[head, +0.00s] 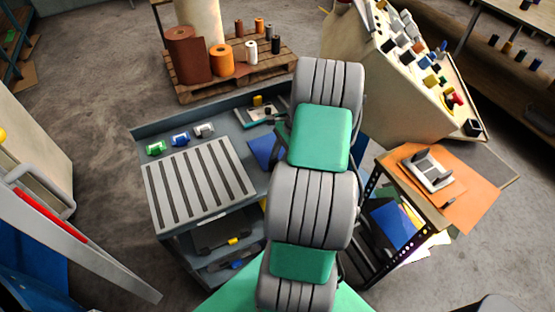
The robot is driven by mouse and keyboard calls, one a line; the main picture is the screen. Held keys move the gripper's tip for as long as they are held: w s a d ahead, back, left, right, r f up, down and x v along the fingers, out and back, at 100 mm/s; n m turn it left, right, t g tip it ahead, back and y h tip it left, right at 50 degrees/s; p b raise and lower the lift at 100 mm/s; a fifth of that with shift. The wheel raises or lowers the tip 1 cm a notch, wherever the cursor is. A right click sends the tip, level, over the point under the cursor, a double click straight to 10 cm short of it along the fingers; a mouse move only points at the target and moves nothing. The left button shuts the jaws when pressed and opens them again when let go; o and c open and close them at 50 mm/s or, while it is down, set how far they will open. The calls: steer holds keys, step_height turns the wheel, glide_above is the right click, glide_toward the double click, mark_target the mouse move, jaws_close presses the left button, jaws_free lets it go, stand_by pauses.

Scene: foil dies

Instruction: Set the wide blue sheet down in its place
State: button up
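A flat blue sheet (262,151) shows at the left side of my arm, over the right part of the grey cart top. My grey and green arm covers the rest of it. A strip of blue also shows to the right of the arm; I cannot tell whether it is the same sheet. Another blue sheet (393,222) lies among coloured sheets on the lower shelf of the stand at right. My gripper is hidden behind my arm, so I cannot see whether it holds anything.
The grey cart (138,133) carries a slotted grey rack (198,184) and small green, blue and white items. The stand at right bears an orange sheet (475,203) and a grey device (428,170). A pallet (275,70) with rolls stands behind; a sloped cream console (370,90) stands behind right.

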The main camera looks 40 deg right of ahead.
steer(key=shift+r, duration=0.1)
steer(key=w+v, duration=0.1)
steer(key=v, duration=0.7)
steer(key=w+a+r+n+h, duration=0.1)
steer(key=w+a+r+n, duration=0.1)
steer(key=a+r+n, duration=0.3)
steer(key=w+a+r+n+h, duration=0.15)
steer(key=a+r+n, duration=0.4)
steer(key=a, duration=0.75)
steer(key=s+a+r+n+t+h, duration=0.1)
steer(key=s+a+r+n+t, duration=0.2)
steer(key=s+a+n, duration=0.5)
steer(key=a+r+n, duration=0.1)
steer(key=a+n, duration=0.1)
steer(key=a, duration=0.2)
steer(key=shift+n+h+b, duration=0.35)
steer(key=shift+b, duration=0.05)
steer(key=shift+s+a, duration=0.1)
steer(key=shift+a, duration=0.05)
